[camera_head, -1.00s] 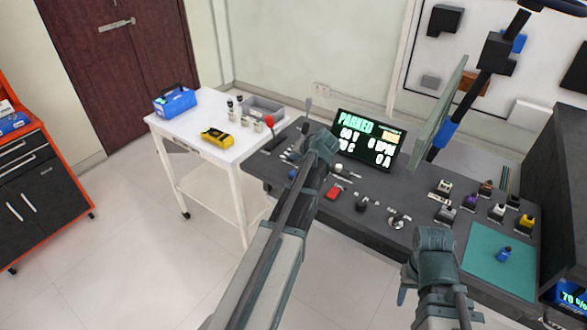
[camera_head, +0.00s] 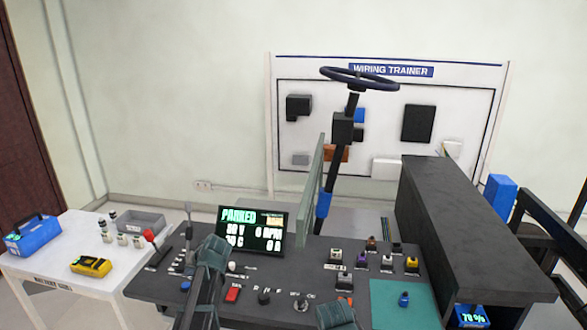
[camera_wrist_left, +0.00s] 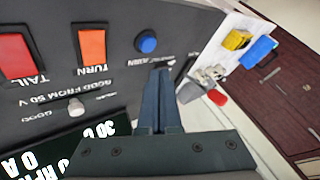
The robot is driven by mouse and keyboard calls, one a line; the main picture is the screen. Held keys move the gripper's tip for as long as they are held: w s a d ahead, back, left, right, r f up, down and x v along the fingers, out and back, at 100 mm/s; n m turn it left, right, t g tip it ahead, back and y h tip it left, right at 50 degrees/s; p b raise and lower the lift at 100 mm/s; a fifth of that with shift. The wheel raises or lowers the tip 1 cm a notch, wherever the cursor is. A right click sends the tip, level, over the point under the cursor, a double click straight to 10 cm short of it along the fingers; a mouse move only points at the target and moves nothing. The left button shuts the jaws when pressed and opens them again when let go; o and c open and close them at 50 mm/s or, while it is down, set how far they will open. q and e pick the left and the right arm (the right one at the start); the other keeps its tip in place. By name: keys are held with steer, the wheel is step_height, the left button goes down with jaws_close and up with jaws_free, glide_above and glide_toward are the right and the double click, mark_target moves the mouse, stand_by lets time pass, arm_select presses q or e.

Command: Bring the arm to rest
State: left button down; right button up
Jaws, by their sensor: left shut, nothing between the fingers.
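My left arm rises from the bottom of the head view, with its left gripper (camera_head: 211,252) over the left part of the dark console (camera_head: 265,262), just left of the display (camera_head: 251,229) reading PARKED. In the left wrist view the left gripper's fingers (camera_wrist_left: 160,78) are together with nothing between them. They point towards the panel edge near a blue button (camera_wrist_left: 146,42); I cannot tell the gap to the panel. My right arm's end (camera_head: 336,314) shows only partly at the bottom edge, and its fingers cannot be made out.
A white table (camera_head: 60,262) carries a blue box (camera_head: 32,236) and a yellow meter (camera_head: 90,266). A steering wheel (camera_head: 359,78) on a column rises behind. A dark block (camera_head: 450,225) bounds the right.

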arm_select(q)
steer(key=shift+m+g+h, duration=0.4)
steer(key=shift+m+h, duration=0.3)
steer(key=shift+h, duration=0.2)
steer(key=s+d, duration=0.1)
steer(key=d, duration=0.2)
steer(key=s+d+f, duration=0.1)
steer(key=s+d, duration=0.1)
steer(key=d, duration=0.2)
steer(key=s+d, duration=0.2)
steer(key=d, duration=0.2)
steer(key=shift+s+f+p, duration=0.15)
steer(key=shift+f+p, duration=0.15)
steer(key=s+d+f+m+g+h+p, duration=0.1)
steer(key=s+d+f+m+g+h, duration=0.1)
steer(key=s+d, duration=1.8)
steer(key=d+m+g+h, duration=0.1)
steer(key=d+m+h, duration=0.1)
steer(key=m, duration=0.1)
steer(key=shift+s+g, duration=0.25)
steer(key=shift+g, duration=0.15)
steer(key=shift+d+f, duration=0.1)
